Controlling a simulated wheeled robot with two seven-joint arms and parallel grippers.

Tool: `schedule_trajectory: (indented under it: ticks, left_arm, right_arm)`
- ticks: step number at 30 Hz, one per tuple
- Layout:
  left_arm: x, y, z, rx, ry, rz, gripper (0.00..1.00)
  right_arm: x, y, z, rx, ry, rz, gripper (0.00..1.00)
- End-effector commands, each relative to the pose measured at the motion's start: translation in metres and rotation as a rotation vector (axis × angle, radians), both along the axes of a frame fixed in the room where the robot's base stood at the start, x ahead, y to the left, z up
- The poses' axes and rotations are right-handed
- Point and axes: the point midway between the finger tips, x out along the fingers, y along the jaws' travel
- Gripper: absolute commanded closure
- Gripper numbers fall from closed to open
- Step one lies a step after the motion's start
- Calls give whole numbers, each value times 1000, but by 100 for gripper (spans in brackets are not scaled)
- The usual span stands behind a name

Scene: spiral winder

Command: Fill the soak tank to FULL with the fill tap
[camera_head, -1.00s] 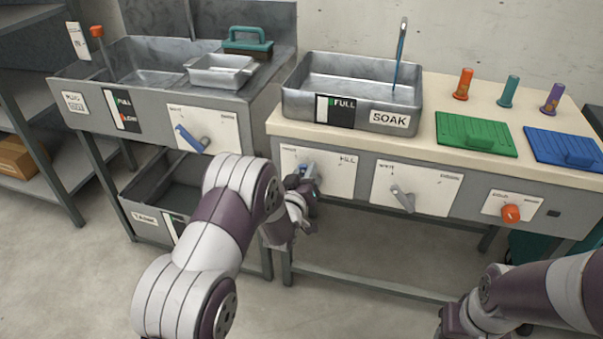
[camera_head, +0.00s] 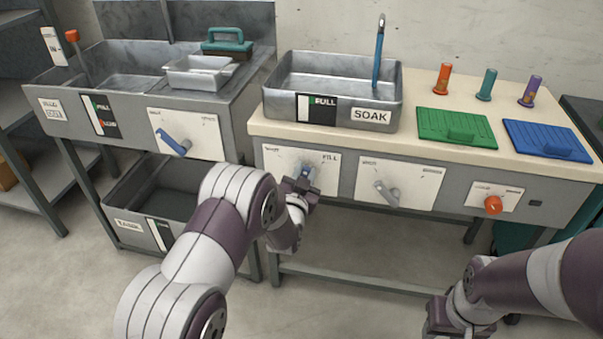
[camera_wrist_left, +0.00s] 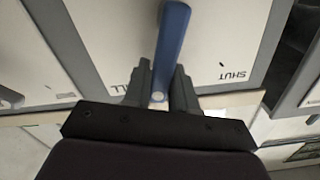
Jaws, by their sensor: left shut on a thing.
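The soak tank (camera_head: 283,101) is a grey metal basin on the bench with a SOAK label and a FULL gauge (camera_head: 317,108) on its front. The water level inside is hard to tell. The fill tap panel (camera_head: 283,160) is below the tank, marked SHUT and FILL. My left gripper (camera_head: 307,178) is at this panel, shut on the blue tap handle (camera_wrist_left: 172,45), which shows between its fingers (camera_wrist_left: 160,90) in the left wrist view. My right gripper (camera_head: 447,318) is low at the right, its fingers unclear.
A second lever panel (camera_head: 420,185) and an orange knob (camera_head: 493,205) are right of the fill tap. Another sink (camera_head: 160,100) with a blue lever (camera_head: 178,148) stands at left. Green (camera_head: 435,125) and blue (camera_head: 540,135) boards and several coloured pegs are on the bench.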

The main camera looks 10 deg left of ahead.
Motion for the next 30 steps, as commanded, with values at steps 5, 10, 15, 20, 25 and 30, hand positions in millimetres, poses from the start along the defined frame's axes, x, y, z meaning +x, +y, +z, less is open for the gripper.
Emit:
schedule_trajectory:
  ticks: [5, 10, 15, 20, 25, 30]
  left_arm:
    - [-1, -2, -3, 29, 3, -1, 100]
    - [-1, -2, -3, 37, 3, -1, 100]
    - [-1, -2, -3, 36, 3, -1, 100]
    - [-1, -2, -3, 35, 3, -1, 53]
    - [0, -2, -2, 35, 2, 0, 53]
    - [-6, -2, 0, 35, 2, -1, 53]
  right_arm:
    - [0, 0, 0, 0, 0, 0, 57]
    - [0, 0, 0, 0, 0, 0, 57]
    - [0, 0, 0, 0, 0, 0, 57]
    - [0, 0, 0, 0, 0, 0, 57]
    - [0, 0, 0, 0, 0, 0, 57]
    - [0, 0, 2, 0, 0, 0, 57]
